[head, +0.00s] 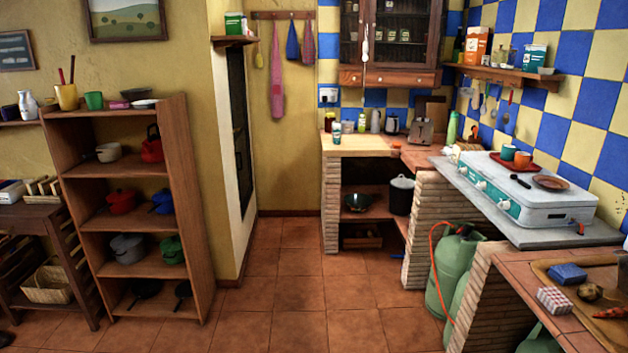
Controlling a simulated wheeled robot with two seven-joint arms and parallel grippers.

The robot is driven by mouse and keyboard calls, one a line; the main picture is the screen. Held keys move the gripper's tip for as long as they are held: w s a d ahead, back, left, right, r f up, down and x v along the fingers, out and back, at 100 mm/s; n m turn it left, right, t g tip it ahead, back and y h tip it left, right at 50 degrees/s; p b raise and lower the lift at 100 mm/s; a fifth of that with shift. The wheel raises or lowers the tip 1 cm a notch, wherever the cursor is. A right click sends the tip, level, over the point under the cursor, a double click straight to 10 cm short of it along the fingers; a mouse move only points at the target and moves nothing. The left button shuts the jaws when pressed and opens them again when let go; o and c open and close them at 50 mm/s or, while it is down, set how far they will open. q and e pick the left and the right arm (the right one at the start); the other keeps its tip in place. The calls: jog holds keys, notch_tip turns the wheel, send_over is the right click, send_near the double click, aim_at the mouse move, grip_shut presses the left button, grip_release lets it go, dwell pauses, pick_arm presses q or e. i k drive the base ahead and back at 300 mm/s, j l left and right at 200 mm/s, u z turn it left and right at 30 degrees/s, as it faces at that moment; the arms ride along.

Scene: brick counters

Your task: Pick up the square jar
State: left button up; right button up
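Several small jars and containers stand on the wooden-topped back corner counter (365,147). Among them are a dark jar with a reddish lid (329,122), a greenish glass-like container (348,127) and a small pale jar (362,123). They are too small to tell which one is square. More small jars (397,36) sit behind the doors of the wall cabinet. Neither of my grippers is in view.
A brick counter with a gas stove (530,188) runs along the right. Green gas bottles (455,262) stand below it. A wooden shelf (190,190) with several pots stands at left. The tiled floor (290,290) between them is clear.

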aim_at(497, 61)
jog(key=i+l, duration=0.2)
jog(key=i, duration=0.3)
jog(key=i+l, duration=0.2)
jog(key=i, duration=0.25)
jog(key=i+l, duration=0.15)
jog(key=i, duration=0.35)
jog(key=i+l, duration=0.2)
jog(key=i, duration=0.25)
jog(key=i+l, duration=0.2)
jog(key=i, duration=0.3)
jog(key=i+z, duration=0.7)
jog(key=i+j+z, duration=0.1)
jog(key=z, duration=0.7)
